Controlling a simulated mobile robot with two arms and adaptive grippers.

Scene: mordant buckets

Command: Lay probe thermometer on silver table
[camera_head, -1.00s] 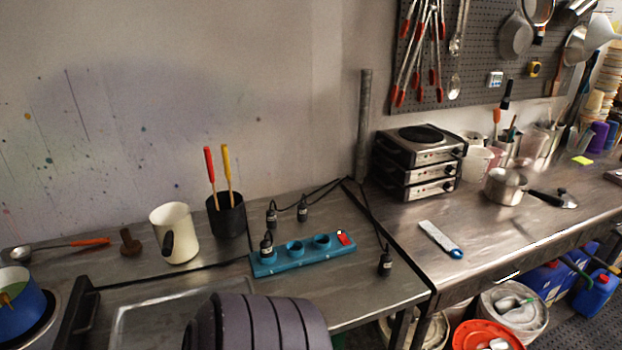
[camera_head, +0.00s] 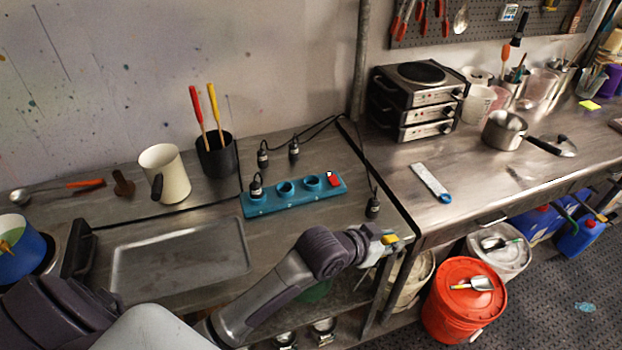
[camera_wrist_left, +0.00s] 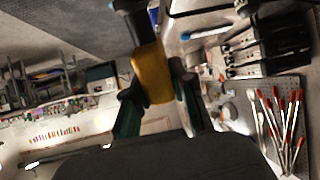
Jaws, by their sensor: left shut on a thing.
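My left gripper (camera_head: 376,250) is shut on a yellow object with a dark end, apparently the probe thermometer (camera_head: 390,239). It appears over the front right corner of the left metal table. In the left wrist view the yellow body (camera_wrist_left: 152,75) sits between the dark fingers; its probe cannot be made out. Two metal-topped tables meet here: the left one (camera_head: 290,222) and the right one (camera_head: 455,215). I cannot tell which one is called silver. My right gripper is not in view.
On the right table are a white strip with a blue end (camera_head: 431,183), stacked hot plates (camera_head: 418,100) and a saucepan (camera_head: 503,130). An orange bucket (camera_head: 464,302) stands below. The right table's front is largely clear.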

